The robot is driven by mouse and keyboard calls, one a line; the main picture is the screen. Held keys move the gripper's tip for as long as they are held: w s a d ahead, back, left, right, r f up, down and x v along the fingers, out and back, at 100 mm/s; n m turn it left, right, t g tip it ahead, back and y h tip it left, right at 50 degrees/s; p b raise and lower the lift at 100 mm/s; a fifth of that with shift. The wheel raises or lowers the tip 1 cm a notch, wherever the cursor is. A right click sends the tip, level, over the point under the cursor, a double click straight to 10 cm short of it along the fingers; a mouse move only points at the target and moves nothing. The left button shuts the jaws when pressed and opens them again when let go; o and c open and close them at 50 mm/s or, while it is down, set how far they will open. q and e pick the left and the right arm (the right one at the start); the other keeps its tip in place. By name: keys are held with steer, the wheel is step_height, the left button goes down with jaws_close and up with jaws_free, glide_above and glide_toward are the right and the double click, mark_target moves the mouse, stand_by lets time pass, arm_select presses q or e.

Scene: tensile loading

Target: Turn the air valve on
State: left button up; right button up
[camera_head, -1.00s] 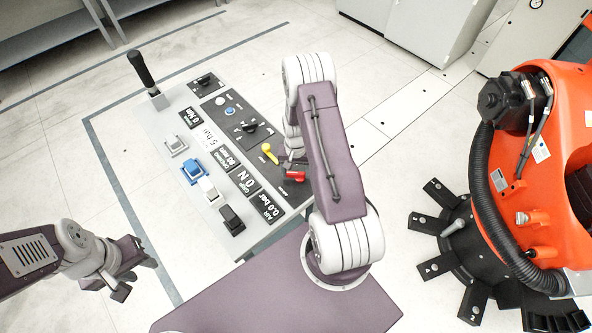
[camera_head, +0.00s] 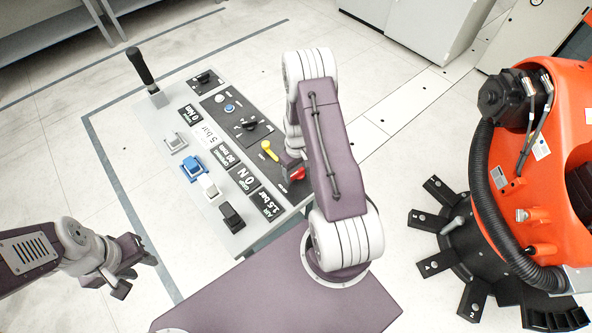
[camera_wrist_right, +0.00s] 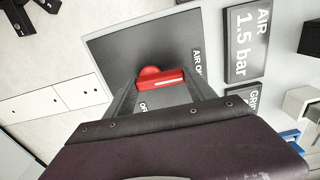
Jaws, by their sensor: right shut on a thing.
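The red air valve handle (camera_wrist_right: 160,79) sits on the dark part of the control panel, beside the label "AIR ON". In the head view the red handle (camera_head: 297,174) shows only in part, beside my right arm. My right gripper (camera_wrist_right: 163,95) is shut on the handle, and the fingers reach it from both sides. The air display (camera_wrist_right: 254,40) reads 1.5 bar, and it also shows in the head view (camera_head: 268,205). My left gripper (camera_head: 125,272) hangs off the panel at the lower left, away from the valve; its jaw gap is not clear.
The control panel (camera_head: 238,235) also carries a yellow lever (camera_head: 269,150), a black upright lever (camera_head: 141,68), a blue switch (camera_head: 192,170) and several knobs. A large orange machine (camera_head: 545,180) stands at the right. Open floor lies left of the panel.

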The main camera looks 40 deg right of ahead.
mark_target(296, 173)
steer(key=shift+w+r+n, duration=0.1)
steer(key=shift+n, duration=0.2)
steer(key=o, duration=1.4)
step_height(296, 173, up, 9)
steer(key=shift+r, duration=0.1)
